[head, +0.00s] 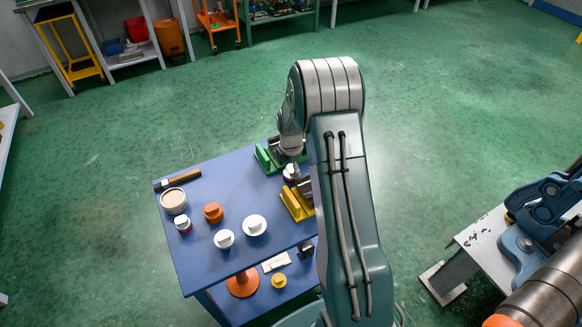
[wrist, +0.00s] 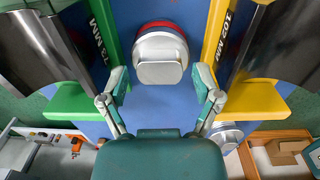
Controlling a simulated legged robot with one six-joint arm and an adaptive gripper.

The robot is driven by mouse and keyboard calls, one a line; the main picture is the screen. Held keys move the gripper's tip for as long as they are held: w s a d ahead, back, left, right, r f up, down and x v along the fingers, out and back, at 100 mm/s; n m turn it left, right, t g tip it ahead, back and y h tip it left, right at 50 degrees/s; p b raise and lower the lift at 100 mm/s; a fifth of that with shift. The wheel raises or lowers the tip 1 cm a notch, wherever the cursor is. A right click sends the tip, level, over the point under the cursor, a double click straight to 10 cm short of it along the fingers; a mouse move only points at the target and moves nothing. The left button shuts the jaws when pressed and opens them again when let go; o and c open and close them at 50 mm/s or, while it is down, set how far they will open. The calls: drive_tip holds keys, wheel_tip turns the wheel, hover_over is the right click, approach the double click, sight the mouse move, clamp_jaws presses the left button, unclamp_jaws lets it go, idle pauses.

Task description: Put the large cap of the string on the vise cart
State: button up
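A silver-white cap (wrist: 160,60) with a raised grip bar and a red and blue rim sits on a blue surface in the wrist view. It also shows, partly hidden by my arm, as a white and red cap (head: 291,173) in the head view. My gripper (wrist: 160,79) is open, with one finger on each side near the cap's lower edge and gaps between. A green block (wrist: 85,100) stands left of it and a yellow block (wrist: 250,100) right. A smaller white cap with a red and blue rim (head: 183,225) stands at the table's left.
A grey stand (head: 487,238) with a blue vise (head: 545,205) and metal pipe is at right. Green floor lies between.

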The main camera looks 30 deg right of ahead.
idle(0.3)
wheel_tip(320, 180, up, 12)
wheel_tip(320, 180, up, 9)
drive_tip(key=m+t, duration=0.1)
drive_tip(key=m, duration=0.3)
hover_over(291, 170)
drive_tip(key=s+a, duration=0.4)
drive_tip(key=a, duration=0.1)
drive_tip(key=s+a+r+m+t, duration=0.1)
drive_tip(key=s+a+r+m, duration=0.2)
drive_tip(key=s, duration=0.5)
drive_tip(key=s+a+r+m+t, duration=0.2)
drive_tip(key=s+a+r+m, duration=0.1)
drive_tip(key=s+m, duration=0.3)
drive_tip(key=s+a+r+m+t, duration=0.1)
drive_tip(key=s+a+r+m, duration=0.3)
drive_tip(key=s, duration=0.5)
drive_tip(key=shift+s+a+m, duration=0.35)
drive_tip(key=shift+a+m, duration=0.1)
drive_tip(key=shift+m, duration=0.15)
